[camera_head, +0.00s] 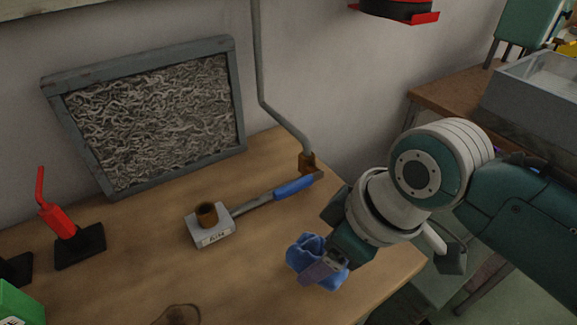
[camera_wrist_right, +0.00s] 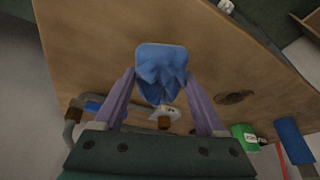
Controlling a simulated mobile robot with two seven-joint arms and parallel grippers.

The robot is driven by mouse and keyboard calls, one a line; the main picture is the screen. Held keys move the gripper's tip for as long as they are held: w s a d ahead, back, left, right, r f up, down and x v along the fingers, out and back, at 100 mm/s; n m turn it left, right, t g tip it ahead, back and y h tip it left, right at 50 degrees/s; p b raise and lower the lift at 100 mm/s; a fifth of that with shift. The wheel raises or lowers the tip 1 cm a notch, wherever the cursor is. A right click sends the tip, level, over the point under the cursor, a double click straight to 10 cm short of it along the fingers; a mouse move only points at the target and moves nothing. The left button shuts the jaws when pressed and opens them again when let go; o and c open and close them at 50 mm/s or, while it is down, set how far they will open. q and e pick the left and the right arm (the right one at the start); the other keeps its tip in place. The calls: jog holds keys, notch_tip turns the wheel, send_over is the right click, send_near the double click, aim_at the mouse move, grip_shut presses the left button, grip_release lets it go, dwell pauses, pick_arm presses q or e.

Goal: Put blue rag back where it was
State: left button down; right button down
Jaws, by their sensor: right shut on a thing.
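The blue rag (camera_head: 303,252) is bunched up between the purple fingers of my right gripper (camera_head: 322,266), near the right part of the wooden table. In the right wrist view the rag (camera_wrist_right: 161,68) sits between the two fingertips of the right gripper (camera_wrist_right: 161,76), with the tabletop behind it. The gripper is shut on the rag. I cannot tell whether the rag's underside touches the table. My left gripper is not in view.
A grey-framed panel (camera_head: 155,112) leans on the wall. A red tool on a black base (camera_head: 60,222) stands left. The table's front middle is clear.

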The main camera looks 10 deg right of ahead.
jog(key=shift+f+b, duration=0.65)
jog(key=shift+f, duration=1.25)
grip_release()
jog(key=p+v, duration=0.5)
jog(key=v, duration=0.7)
jog(key=s+d+r+m+h, duration=0.1)
jog(key=s+d+r+m, duration=0.1)
jog(key=s, duration=0.4)
jog(key=s+d+r+m+h, duration=0.1)
jog(key=s+d+r+m, duration=0.1)
jog(key=s+m, duration=0.2)
jog(key=s, duration=0.3)
jog(key=shift+d+t+h, duration=0.3)
jog(key=shift+d+h, duration=0.1)
